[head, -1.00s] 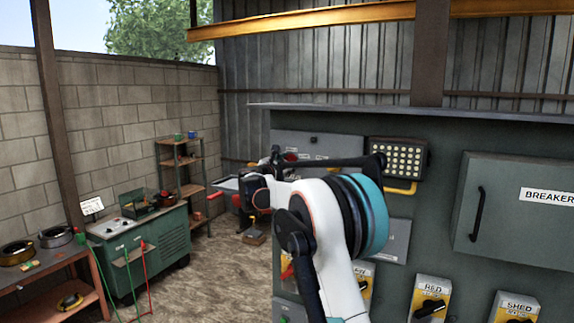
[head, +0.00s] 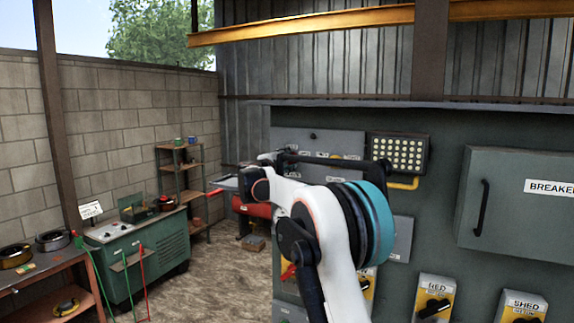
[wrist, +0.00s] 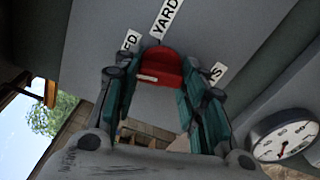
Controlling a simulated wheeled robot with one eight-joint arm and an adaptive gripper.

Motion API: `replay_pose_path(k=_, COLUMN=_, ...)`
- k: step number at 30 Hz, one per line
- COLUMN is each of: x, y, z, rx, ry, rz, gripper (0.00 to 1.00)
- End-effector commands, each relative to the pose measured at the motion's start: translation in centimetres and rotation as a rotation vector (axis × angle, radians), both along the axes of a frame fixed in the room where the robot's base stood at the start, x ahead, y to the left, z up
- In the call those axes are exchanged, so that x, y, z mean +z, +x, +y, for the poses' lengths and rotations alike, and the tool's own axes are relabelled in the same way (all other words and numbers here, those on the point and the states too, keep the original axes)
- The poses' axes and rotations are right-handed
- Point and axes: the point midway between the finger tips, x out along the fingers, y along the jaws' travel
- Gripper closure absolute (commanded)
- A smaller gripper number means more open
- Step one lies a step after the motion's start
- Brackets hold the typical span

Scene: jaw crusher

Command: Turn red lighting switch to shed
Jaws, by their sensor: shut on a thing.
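In the wrist view, a red knob (wrist: 161,66) with a white mark sits on a grey panel face (wrist: 225,35). Around it are white labels: one reads "YARD" (wrist: 166,17), one at left ends in "ED" (wrist: 130,41), and one at right shows only an "S" (wrist: 217,73). My gripper (wrist: 160,76) is shut on the red knob, with a green-sided finger on each side of it. The mark points towards the left side. In the head view, my arm reaches to the grey panel (head: 318,143); the knob is hidden there.
A round gauge (wrist: 286,136) is close to my gripper's right side. A lamp (head: 398,153), a breaker box (head: 520,215) and yellow-plated switches (head: 433,296) are on the green cabinet.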

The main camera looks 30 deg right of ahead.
Motion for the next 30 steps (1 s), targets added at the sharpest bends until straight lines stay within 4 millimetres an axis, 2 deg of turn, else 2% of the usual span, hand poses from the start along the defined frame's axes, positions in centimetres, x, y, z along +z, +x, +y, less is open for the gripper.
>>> replay_pose_path(k=12, x=-0.12, y=-0.02, z=-0.01, rx=-0.001, ry=0.134, rz=-0.169, gripper=0.86)
replay_pose_path(k=30, x=-0.13, y=-0.02, z=-0.03, rx=-0.001, ry=0.159, rz=-0.202, gripper=0.86)
